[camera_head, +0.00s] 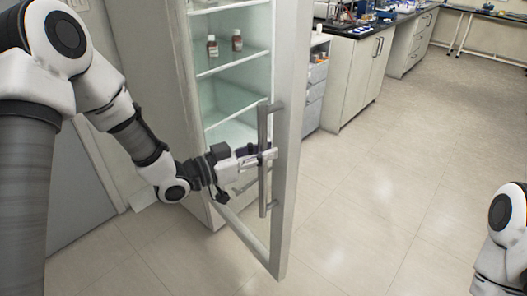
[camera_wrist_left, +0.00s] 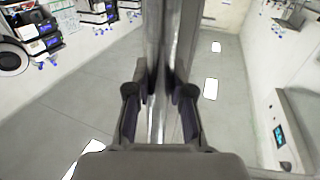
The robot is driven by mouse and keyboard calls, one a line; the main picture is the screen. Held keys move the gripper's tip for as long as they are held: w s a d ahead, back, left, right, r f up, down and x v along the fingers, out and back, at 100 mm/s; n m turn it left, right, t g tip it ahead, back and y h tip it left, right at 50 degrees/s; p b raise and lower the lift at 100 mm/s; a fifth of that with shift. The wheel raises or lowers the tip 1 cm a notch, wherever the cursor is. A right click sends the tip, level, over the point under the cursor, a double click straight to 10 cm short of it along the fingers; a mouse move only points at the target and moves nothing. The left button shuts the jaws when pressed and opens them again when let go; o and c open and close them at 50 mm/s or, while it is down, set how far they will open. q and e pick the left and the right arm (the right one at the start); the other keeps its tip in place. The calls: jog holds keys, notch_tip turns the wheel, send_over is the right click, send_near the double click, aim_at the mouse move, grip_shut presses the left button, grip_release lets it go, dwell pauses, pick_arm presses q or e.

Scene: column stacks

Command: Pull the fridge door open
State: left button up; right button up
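The fridge door (camera_head: 287,150) is a tall grey-framed glass door, and it stands swung out from the fridge body (camera_head: 160,85). Shelves show behind it. Its vertical bar handle (camera_head: 263,160) is on the face towards my left arm. My left gripper (camera_head: 262,157) is at the middle of this handle.
Two small brown bottles (camera_head: 225,44) stand on a fridge shelf (camera_head: 230,63). A drawer unit (camera_head: 314,85) and lab benches (camera_head: 357,75) stand behind the door. The tiled floor (camera_head: 390,190) to the right of the door is clear.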

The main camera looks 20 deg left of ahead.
pick_arm(q)
jog(key=o, duration=0.4)
jog(key=shift+a, duration=0.1)
jog(key=shift+c, duration=0.2)
jog(key=v, duration=1.2)
